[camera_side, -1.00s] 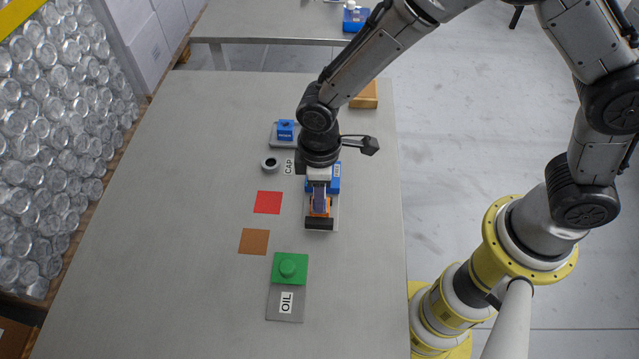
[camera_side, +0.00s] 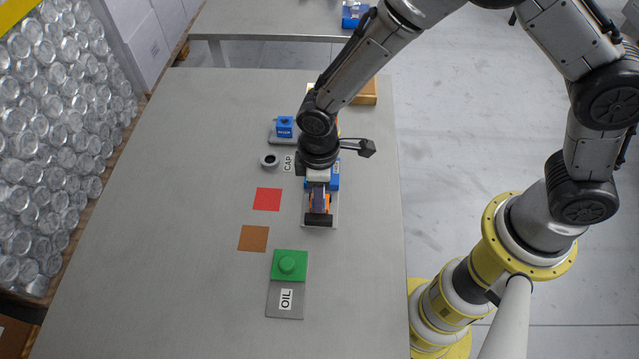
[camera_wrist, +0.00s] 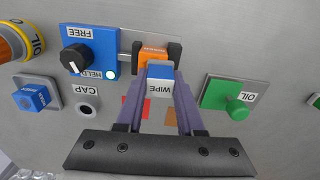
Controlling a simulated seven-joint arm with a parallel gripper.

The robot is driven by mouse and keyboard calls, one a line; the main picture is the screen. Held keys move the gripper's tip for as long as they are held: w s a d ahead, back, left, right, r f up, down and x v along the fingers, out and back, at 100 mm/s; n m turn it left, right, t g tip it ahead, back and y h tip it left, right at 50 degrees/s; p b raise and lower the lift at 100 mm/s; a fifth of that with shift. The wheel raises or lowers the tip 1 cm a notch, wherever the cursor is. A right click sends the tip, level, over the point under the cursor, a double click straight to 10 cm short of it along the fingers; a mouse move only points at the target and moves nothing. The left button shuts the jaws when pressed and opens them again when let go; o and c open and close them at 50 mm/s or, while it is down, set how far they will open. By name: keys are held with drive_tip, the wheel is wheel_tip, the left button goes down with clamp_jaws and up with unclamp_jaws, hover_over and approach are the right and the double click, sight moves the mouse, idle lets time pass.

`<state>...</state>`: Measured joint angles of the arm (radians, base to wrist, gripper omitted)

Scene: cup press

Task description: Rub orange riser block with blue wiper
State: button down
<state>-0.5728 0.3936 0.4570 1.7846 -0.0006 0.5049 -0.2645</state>
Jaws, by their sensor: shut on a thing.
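My gripper (camera_wrist: 160,85) is shut on the blue wiper (camera_wrist: 160,72), a small blue block with a white WIPE label. The orange riser block (camera_wrist: 152,53) sits between two black jaws of a fixture, just beyond the wiper in the wrist view. The wiper overlaps the block's near edge there; I cannot tell whether they touch. In the side view my gripper (camera_side: 319,196) is directly over the orange block (camera_side: 328,203), which shows on both sides of the fingers.
A blue panel (camera_wrist: 98,42) with a black knob, FREE and HELD marks and a lit lamp adjoins the fixture. A green OIL button block (camera_side: 289,265), red square (camera_side: 267,199), brown square (camera_side: 254,238), grey CAP ring (camera_side: 269,160) and blue block (camera_side: 285,127) are nearby. The table's left is clear.

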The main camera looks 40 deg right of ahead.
drive_tip(key=shift+s+a, duration=0.3)
drive_tip(key=shift+s, duration=0.15)
drive_tip(key=shift+w+r, duration=0.1)
drive_tip(key=shift+r, duration=4)
